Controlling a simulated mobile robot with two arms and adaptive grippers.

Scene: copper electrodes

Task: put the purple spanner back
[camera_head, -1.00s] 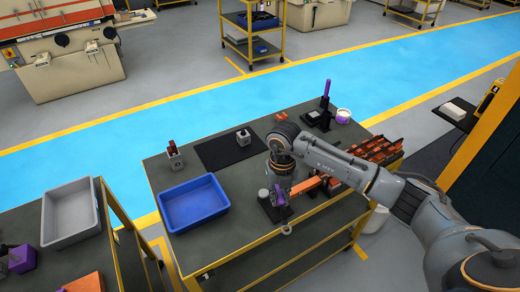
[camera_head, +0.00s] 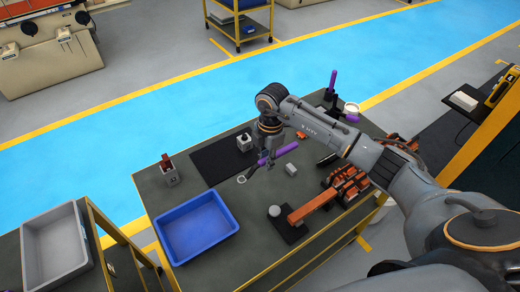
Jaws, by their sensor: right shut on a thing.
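The purple spanner (camera_head: 285,151) has a purple handle and a metal end with a ring. My right gripper (camera_head: 268,161) points down over the table and is shut on the spanner. The spanner is held tilted, ring end to the lower left, near the front edge of the black mat (camera_head: 212,165). Whether it touches the table is hard to tell. An upright purple rod (camera_head: 333,79) stands at the back right of the table. My left gripper is not in view.
A blue bin (camera_head: 197,228) stands at the table's left. A copper bar (camera_head: 313,206) lies on a black fixture with a grey knob (camera_head: 274,211). A small grey block (camera_head: 291,169) lies near the spanner. A clamp-like block (camera_head: 170,172) and a grey cube (camera_head: 245,142) stand further back.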

